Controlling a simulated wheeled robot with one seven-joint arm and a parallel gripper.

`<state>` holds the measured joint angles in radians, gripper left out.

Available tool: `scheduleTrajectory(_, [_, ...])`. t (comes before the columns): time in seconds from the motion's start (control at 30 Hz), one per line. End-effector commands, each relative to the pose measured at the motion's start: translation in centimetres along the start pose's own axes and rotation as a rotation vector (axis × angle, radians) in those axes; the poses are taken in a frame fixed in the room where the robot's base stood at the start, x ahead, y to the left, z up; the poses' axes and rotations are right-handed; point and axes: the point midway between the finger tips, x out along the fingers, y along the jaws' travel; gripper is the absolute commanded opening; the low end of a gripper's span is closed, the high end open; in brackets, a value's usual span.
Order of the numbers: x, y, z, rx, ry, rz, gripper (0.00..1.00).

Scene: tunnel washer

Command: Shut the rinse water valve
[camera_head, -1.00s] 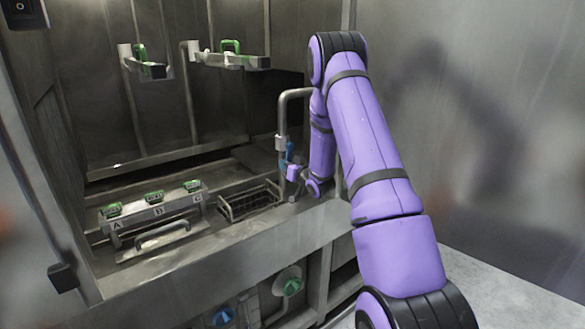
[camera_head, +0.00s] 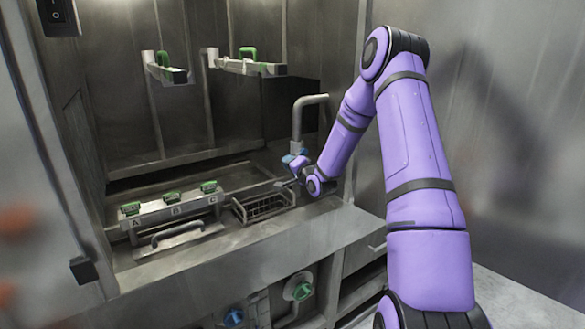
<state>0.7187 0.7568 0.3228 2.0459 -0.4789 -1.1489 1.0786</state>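An upright grey pipe (camera_head: 297,128) with a bent top stands at the back right of the washer's counter. A small blue part (camera_head: 289,158), which looks like a valve handle, sits low on this pipe. It lies about crosswise to the pipe; no label on it is readable. My gripper (camera_head: 288,182) is at the end of the purple arm, just below the blue part and close to the pipe's foot. It is small and dark here. I cannot tell whether its fingers are open or shut, or whether it touches the handle.
A wire basket (camera_head: 262,204) stands just left of the gripper. A rack marked A, B and C (camera_head: 172,207) holds green pieces farther left. Below the counter are a blue knob (camera_head: 233,317) and a green knob (camera_head: 299,289). Two green-handled bars stick out of the back wall.

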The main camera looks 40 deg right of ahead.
Motion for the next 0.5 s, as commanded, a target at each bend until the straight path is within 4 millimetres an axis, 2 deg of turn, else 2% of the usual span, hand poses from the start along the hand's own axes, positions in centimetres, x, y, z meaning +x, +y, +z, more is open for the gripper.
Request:
scheduleTrajectory(0.2, [-0.1,-1.2,-0.1,0.189,-0.001,0.002,0.00])
scheduleTrajectory(0.5, [-0.1,-2.5,-0.5,0.380,0.000,0.002,0.00])
